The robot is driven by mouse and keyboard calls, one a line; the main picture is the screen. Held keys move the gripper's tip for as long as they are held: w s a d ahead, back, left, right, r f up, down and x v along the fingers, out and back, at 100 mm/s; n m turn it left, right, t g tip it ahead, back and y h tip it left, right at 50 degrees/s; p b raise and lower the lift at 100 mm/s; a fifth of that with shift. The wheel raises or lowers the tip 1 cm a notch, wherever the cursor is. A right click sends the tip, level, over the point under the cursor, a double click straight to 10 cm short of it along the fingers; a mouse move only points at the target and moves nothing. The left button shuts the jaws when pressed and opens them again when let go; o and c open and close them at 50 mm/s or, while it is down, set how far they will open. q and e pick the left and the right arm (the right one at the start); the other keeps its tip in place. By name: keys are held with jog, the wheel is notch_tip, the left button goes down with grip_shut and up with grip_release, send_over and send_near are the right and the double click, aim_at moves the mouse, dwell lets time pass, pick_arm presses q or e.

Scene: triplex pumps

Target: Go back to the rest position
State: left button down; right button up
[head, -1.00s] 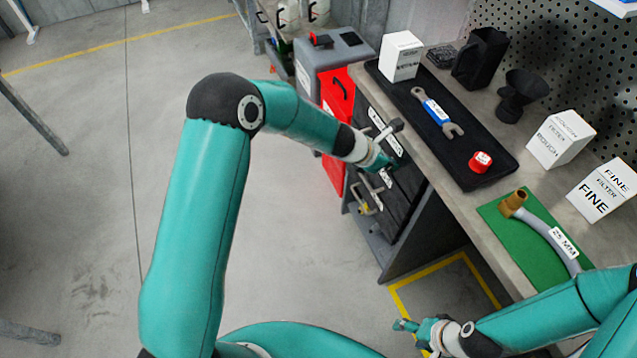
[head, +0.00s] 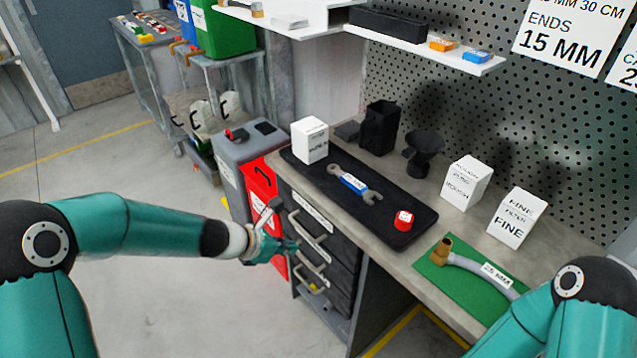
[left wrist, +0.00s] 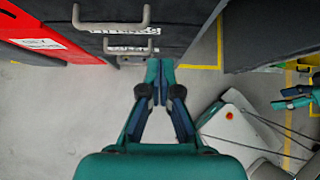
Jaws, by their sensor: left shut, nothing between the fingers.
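My left arm reaches in from the left in the head view. Its gripper (head: 288,246) is in front of the dark drawer cabinet (head: 318,252), near the drawer handles. In the left wrist view the fingertips (left wrist: 160,70) are together with nothing between them, below the drawer handles (left wrist: 112,20). I cannot tell how far they are from the drawer front. My right arm shows at the lower right of the head view, its gripper outside that picture. A teal gripper, my right one (left wrist: 297,97), shows small at the right edge of the left wrist view; its fingers are unclear.
The bench carries a black tray (head: 385,218) with a wrench (head: 352,182) and a red cap (head: 403,220). A green mat (head: 437,277) holds a hose (head: 480,266). Red (head: 262,190) and grey bins stand left of the cabinet. Open floor lies left.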

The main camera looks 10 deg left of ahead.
pick_arm(q)
jog(key=s+f+m+g+y+p, duration=0.1)
jog(key=s+f+m+g+p, duration=0.1)
jog(key=s+f+m, duration=0.6)
jog(key=s+f+m+g+y+p, duration=0.1)
jog(key=s+f+m+g+p, duration=0.1)
jog(key=s+f+m, duration=0.7)
jog(key=s+d+m+g, duration=0.1)
jog(key=s+m, duration=0.7)
jog(key=s, duration=0.1)
jog(key=shift+f+g, duration=0.25)
jog(key=shift+g, duration=0.15)
